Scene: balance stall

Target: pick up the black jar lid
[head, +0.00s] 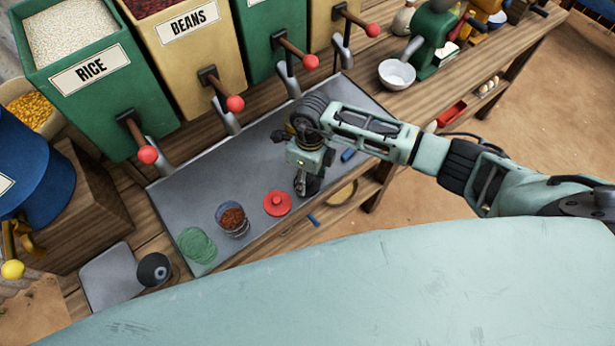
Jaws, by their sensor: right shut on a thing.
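My right gripper (302,182) comes in from the right and points down over the front of the grey metal tray. It is shut on the black jar lid (314,186), a dark round piece at its fingertips. The fingers hide part of the lid, and I cannot tell whether it still touches the tray. A red lid with a knob (277,203) lies on the tray just left of the gripper. My left gripper is not in view.
A glass jar with reddish-brown contents (232,220) and a green ridged disc (196,244) stand left on the grey tray (215,165). Dispenser bins with red-knobbed levers line the back. A blue piece (348,155) lies right of the gripper. A white bowl (397,74) stands farther right.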

